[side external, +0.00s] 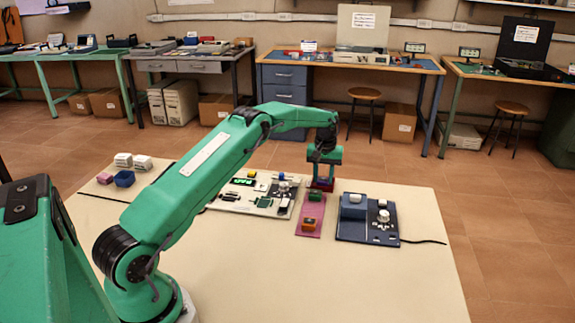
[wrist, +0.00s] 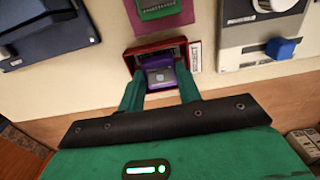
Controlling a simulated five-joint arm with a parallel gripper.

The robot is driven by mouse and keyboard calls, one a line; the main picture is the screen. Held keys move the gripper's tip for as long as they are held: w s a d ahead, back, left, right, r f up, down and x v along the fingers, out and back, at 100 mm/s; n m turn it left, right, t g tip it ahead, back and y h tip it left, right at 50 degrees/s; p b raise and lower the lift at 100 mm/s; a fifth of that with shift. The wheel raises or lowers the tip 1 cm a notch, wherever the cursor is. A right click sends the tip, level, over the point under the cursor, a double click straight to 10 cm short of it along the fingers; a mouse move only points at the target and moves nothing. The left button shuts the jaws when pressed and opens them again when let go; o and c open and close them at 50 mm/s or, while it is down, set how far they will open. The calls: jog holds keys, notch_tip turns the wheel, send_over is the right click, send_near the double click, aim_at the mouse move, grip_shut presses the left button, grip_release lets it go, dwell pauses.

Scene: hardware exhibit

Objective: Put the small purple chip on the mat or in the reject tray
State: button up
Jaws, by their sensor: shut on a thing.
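The small purple chip (wrist: 161,79) is between the two green fingers of my gripper (wrist: 159,84) in the wrist view. My gripper is shut on it. The chip overlaps the red reject tray (wrist: 154,43); I cannot tell whether it touches the tray floor. In the side view my gripper (side external: 322,176) points down at the tray (side external: 329,186), just behind the pink mat (side external: 308,232). The chip is hard to make out there. A green chip (side external: 315,196) and an orange-brown chip (side external: 309,222) lie on the mat. The mat also shows in the wrist view (wrist: 187,14).
A dark blue board (side external: 366,232) with knobs stands right of the mat. A white board (side external: 230,204) with parts lies to its left. Small blocks and a blue cup (side external: 124,179) sit at the far left. The table front (side external: 350,290) is clear.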

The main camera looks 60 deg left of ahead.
jog(key=o, duration=0.9)
jog(key=shift+c, duration=0.5)
jog(key=shift+r, duration=0.45)
jog(key=shift+o, duration=1)
jog(key=shift+r, duration=3.25)
